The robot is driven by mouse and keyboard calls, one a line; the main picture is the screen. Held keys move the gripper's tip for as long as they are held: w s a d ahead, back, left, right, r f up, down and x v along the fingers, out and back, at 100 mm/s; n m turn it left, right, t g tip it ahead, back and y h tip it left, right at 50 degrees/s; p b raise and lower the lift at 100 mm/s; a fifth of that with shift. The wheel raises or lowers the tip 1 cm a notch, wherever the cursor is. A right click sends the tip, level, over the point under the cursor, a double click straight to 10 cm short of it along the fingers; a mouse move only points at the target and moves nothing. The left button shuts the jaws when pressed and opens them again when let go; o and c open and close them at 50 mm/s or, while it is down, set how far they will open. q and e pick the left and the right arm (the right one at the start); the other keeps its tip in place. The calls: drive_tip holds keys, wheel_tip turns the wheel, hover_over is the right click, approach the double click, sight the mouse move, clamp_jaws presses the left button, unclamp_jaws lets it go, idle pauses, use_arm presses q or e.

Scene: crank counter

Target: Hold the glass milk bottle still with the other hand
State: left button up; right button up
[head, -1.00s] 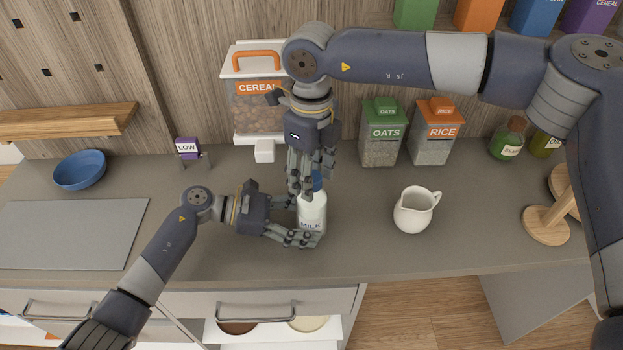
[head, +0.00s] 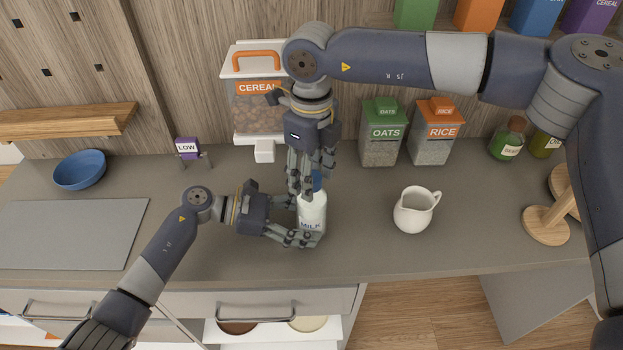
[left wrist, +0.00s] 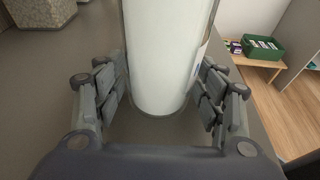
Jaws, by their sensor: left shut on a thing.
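The glass milk bottle (head: 313,214) stands upright on the grey counter, white with a blue cap (head: 317,181). My left gripper (head: 305,238) is shut around the bottle's lower body from the left. In the left wrist view the bottle (left wrist: 165,60) stands between the two fingers of the left gripper (left wrist: 163,95). My right gripper (head: 308,188) comes down from above at the bottle's cap and neck. Its fingers partly hide the cap, and I cannot tell whether they are closed on it.
A white jug (head: 413,212) stands to the right of the bottle. Behind are a cereal dispenser (head: 257,107), an oats box (head: 382,140) and a rice box (head: 436,139). A blue bowl (head: 80,169) and a grey board (head: 70,234) lie at left. The counter between bottle and jug is clear.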

use_arm(q)
drive_tip(key=shift+s+f, duration=0.15)
drive_tip(key=shift+f, duration=0.2)
use_arm(e)
drive_tip(key=c, duration=1)
drive_tip(key=shift+r, duration=0.75)
drive_tip(key=shift+r, duration=2.05)
drive_tip(key=d+r, duration=0.4)
drive_tip(key=d, duration=0.4)
drive_tip(key=shift+s, duration=0.15)
